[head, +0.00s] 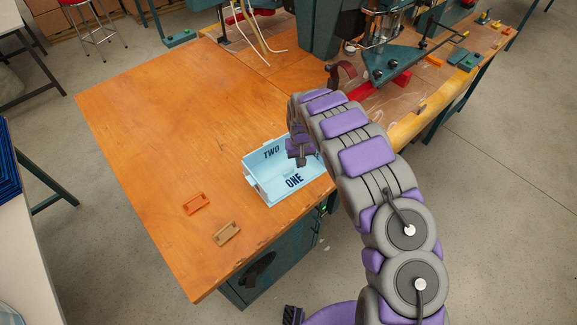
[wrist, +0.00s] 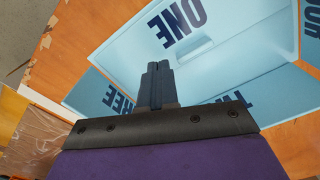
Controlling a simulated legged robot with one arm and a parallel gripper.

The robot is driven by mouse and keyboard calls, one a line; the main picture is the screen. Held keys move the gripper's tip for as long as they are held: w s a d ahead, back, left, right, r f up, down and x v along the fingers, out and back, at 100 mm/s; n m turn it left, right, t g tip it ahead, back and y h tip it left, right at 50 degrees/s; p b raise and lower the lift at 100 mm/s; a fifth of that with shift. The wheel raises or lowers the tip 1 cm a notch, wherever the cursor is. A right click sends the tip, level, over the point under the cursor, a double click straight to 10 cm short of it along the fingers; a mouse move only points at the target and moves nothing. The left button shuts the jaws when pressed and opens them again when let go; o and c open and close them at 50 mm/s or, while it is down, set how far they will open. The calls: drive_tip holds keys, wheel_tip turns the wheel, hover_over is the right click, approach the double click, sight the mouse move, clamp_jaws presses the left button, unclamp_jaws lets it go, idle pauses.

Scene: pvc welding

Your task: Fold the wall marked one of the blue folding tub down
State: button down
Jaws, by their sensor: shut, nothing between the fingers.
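The light blue folding tub (head: 263,186) sits near the table's right front edge. The wall marked ONE (head: 294,181) shows its dark letters on the near side; the wall marked TWO (head: 271,152) is at the far side. In the wrist view, the ONE wall (wrist: 215,32) is at the top, with letters upside down. THREE (wrist: 116,98) shows at left, and part of FOUR (wrist: 312,40) at right. I cannot tell how far the ONE wall is tilted. My gripper (head: 302,160) is shut and empty over the tub; its fingers show in the wrist view (wrist: 158,72).
An orange part (head: 195,203) and a tan part (head: 227,233) lie left of the tub on the wooden table (head: 150,130). A machine (head: 385,60) stands at the back right. The table's left side is clear.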

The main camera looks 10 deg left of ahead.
wheel_tip(320, 180, up, 8)
drive_tip(key=p, duration=0.3)
drive_tip(key=shift+f, duration=0.15)
idle(0.8)
drive_tip(key=s+d+r+m+h, duration=0.1)
drive_tip(key=s+d+r+m, duration=0.1)
drive_tip(key=s+d+r, duration=0.75)
drive_tip(key=s+d+r+m, duration=0.2)
drive_tip(key=s+d+r, duration=0.4)
drive_tip(key=d+r, duration=0.5)
drive_tip(key=s+r+g, duration=0.1)
drive_tip(key=s+r, duration=0.1)
drive_tip(key=s, duration=1.2)
drive_tip(key=s+d+r+y, duration=0.1)
drive_tip(key=s+r, duration=0.2)
drive_tip(key=s, duration=1.2)
drive_tip(key=shift+s+d+r+g, duration=0.15)
drive_tip(key=shift+s+g, duration=0.15)
drive_tip(key=shift+g, duration=0.1)
